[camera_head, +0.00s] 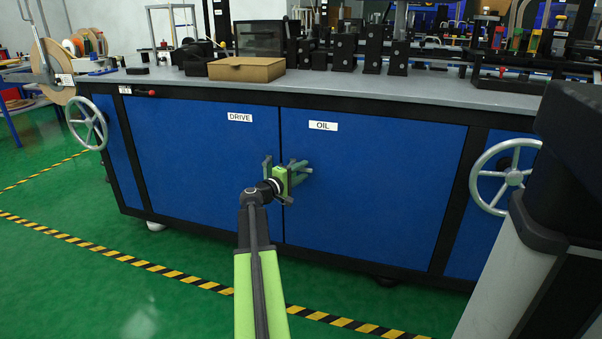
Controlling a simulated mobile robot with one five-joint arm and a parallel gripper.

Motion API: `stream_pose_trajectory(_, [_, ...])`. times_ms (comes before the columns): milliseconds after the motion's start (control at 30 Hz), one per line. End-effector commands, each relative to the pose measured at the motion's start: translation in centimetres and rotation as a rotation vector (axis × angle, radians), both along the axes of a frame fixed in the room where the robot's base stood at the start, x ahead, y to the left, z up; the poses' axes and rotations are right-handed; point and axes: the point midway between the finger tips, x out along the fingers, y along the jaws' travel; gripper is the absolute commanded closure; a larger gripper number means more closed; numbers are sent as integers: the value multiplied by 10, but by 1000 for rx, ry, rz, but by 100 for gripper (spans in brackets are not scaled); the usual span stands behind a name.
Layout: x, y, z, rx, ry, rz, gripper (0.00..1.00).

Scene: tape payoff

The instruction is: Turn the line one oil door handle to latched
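The oil door (375,190) is a blue cabinet panel with a white OIL label (323,126). It looks closed, flush with the drive door (205,160) on its left. My gripper (299,170) is at the oil door's left edge, a little right of the seam between the doors. Its grey-green fingers reach toward the panel where the oil door handle would be. The handle cannot be told apart from the fingers, so its angle is unclear. I cannot tell whether the fingers are around it or touching it. A small grey upright part, perhaps the drive door handle, shows beside my gripper.
Handwheels stand out at the left (87,123) and right (505,177) of the cabinet. The worktop (170,79) above holds a cardboard box (246,69) and several black fixtures. Green floor with a yellow-black stripe (150,266) is clear in front.

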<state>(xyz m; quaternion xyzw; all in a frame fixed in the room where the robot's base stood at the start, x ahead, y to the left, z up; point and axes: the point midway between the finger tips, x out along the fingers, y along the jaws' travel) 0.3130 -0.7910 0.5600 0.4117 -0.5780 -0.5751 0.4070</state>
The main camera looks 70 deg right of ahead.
Motion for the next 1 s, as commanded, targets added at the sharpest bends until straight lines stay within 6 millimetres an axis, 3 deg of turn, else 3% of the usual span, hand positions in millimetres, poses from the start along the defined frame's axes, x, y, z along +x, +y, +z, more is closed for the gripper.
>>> stream_pose_trajectory(133, [0,0,0,0,0,0,66])
stream_pose_trajectory(400, [1,1,0,0,0,0,100])
stream_pose_trajectory(1000, [1,1,0,0,0,1,100])
